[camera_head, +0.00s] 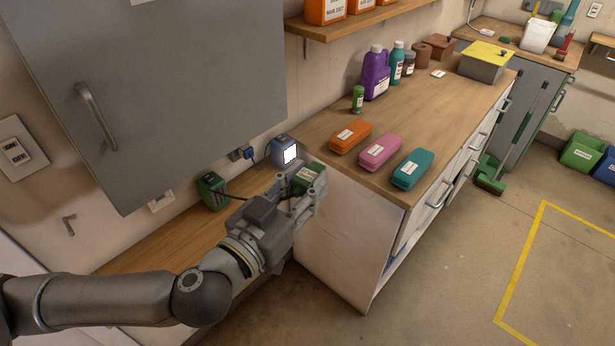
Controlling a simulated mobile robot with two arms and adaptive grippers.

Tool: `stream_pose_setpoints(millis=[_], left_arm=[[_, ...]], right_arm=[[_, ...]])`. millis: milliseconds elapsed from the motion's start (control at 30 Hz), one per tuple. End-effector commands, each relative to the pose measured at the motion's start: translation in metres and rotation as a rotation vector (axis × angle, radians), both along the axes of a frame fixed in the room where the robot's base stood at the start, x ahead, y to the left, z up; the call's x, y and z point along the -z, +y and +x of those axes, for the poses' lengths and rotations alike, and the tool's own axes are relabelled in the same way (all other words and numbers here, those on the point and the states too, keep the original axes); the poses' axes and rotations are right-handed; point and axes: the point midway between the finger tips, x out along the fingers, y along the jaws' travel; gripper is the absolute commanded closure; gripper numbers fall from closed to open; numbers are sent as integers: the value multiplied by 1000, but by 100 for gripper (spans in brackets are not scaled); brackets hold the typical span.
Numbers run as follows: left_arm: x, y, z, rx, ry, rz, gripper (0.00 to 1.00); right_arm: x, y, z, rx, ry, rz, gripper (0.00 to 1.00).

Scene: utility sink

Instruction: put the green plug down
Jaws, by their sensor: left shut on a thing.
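My left gripper (303,187) comes in from the lower left and is shut on the green plug (309,170), a green block with a pale label. The fingers cover part of it. It is held in front of the near left end of the wooden counter, above the lower bench; I cannot tell whether it touches anything. A second green block (211,192) sits near the wall on the lower bench, with a dark cable running from it toward my gripper. My right gripper is not in view.
A blue box (284,150) with a white face stands behind my gripper. Orange (350,136), pink (379,152) and teal (412,168) cases lie on the counter (330,172). A grey cabinet (150,90) overhangs the lower bench (165,250).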

Motion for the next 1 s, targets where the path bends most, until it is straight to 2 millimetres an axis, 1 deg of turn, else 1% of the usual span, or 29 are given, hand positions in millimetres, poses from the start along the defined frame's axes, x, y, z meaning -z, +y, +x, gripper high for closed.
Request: stream_pose_setpoints(millis=[33, 667, 833, 933, 1000], left_arm=[[3, 3, 0, 23, 2, 5, 100], [25, 14, -6, 360, 2, 2, 100], [28, 15, -8, 441, -4, -8, 100], [35, 18, -9, 483, 6, 2, 100], [32, 13, -11, 509, -2, -7, 100]], right_arm=[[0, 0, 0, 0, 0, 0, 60], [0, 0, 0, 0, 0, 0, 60], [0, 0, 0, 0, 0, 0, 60], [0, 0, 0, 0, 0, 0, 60], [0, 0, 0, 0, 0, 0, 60]])
